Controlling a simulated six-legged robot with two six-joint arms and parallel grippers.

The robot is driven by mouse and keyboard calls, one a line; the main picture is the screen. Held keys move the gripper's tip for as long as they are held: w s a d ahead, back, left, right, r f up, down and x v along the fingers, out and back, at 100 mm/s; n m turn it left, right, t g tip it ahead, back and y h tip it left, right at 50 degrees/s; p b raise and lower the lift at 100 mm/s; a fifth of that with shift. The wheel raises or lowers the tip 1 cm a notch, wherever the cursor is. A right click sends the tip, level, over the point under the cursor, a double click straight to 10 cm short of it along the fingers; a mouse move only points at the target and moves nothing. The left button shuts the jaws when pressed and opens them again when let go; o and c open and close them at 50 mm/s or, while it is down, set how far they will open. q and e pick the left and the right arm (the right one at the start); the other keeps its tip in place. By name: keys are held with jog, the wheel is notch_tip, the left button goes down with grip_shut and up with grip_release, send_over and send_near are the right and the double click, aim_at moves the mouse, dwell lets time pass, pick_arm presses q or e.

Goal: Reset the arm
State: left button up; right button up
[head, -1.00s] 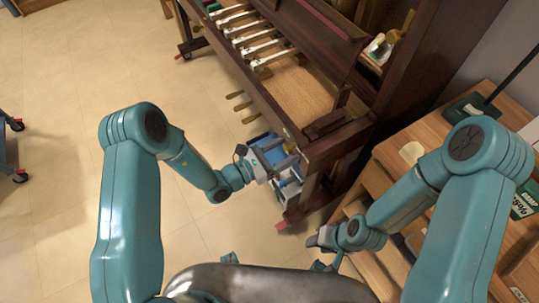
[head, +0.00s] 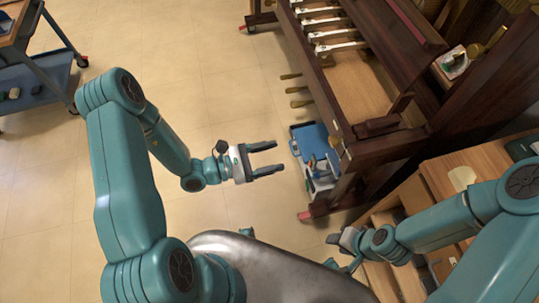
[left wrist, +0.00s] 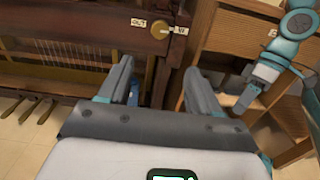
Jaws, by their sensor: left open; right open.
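My left gripper (head: 268,159) is open and empty in the head view, above the bare floor to the left of the wooden piano frame (head: 345,125). In the left wrist view the two fingers of my left gripper (left wrist: 141,82) are apart with nothing between them, pointing at the wooden frame (left wrist: 90,62). My right gripper (head: 343,250) is low in the head view, beside the wooden cabinet, open, with its fingers partly hard to see. My right arm also shows at the right of the left wrist view.
A blue tray (head: 311,140) and a small white holder with tools (head: 321,174) sit by the frame's near leg. Brass pedals (head: 299,90) stick out on its left. A wooden cabinet (head: 480,160) stands at right, a blue cart (head: 45,85) at upper left. Tiled floor (head: 190,60) is clear between.

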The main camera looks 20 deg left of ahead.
dwell(0.5)
pick_arm(q)
jog(key=s+d+f+m+g+y+p, duration=0.2)
jog(key=s+m+g+y+p, duration=0.1)
jog(key=s+m+g, duration=0.6)
jog(key=s+d+f+m+g+y+p, duration=0.25)
jog(key=s+m+g, duration=0.35)
jog(key=s, duration=0.5)
jog(key=w+a+m+t+y+p, duration=0.3)
jog(key=w+m+t+y, duration=0.1)
jog(key=w+m, duration=0.3)
jog(key=shift+w+r+m+t+y, duration=0.15)
jog(key=shift+w+m+t+y, duration=0.1)
jog(key=shift+m+t+y, duration=0.25)
